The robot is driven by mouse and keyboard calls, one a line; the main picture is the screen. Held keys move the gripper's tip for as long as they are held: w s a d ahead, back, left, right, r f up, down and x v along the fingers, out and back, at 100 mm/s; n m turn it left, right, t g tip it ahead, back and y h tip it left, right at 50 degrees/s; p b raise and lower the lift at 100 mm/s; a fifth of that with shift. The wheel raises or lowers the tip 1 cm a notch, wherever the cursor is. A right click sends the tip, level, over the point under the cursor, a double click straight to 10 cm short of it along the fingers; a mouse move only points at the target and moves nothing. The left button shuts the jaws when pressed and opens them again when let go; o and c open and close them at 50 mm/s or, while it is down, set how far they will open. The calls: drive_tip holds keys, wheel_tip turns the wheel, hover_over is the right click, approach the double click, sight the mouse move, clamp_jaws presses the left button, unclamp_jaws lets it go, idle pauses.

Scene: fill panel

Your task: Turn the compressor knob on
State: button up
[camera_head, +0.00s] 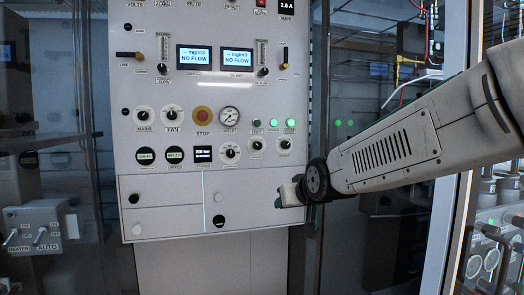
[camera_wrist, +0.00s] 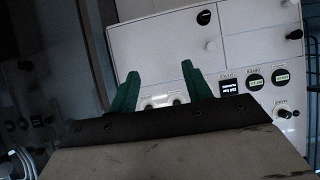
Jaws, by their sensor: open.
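The white control panel (camera_head: 180,100) carries several round black knobs on white dials. At its right are a lower knob (camera_head: 230,152) and two knobs (camera_head: 257,145) (camera_head: 285,143) under green lights. Their labels are too small to read, so I cannot tell which is the compressor knob. My gripper (camera_head: 284,196) is in front of the panel's lower right, below these knobs. In the wrist view its green fingers (camera_wrist: 157,70) are apart with nothing held. Pale dials (camera_wrist: 148,103) show beyond the fingers, partly hidden by the gripper.
A red stop button (camera_head: 203,116) and a gauge (camera_head: 229,119) are on the panel's middle. White drawers with small knobs (camera_head: 134,198) are below. A glass door frame (camera_head: 462,225) and pipework stand at the right. A grey box with levers (camera_head: 40,228) is at left.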

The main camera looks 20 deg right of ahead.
sight(258, 147)
drive_tip(key=w+r+t, duration=0.3)
drive_tip(key=w, duration=0.6)
drive_tip(key=w+a+r+t, duration=0.1)
drive_tip(key=w+r+t, duration=0.2)
drive_tip(key=w, duration=0.6)
drive_tip(key=w+r+t, duration=0.4)
drive_tip(key=w, duration=0.5)
drive_tip(key=shift+w+a, duration=0.1)
drive_tip(key=shift+a, duration=0.15)
drive_tip(key=c, duration=1)
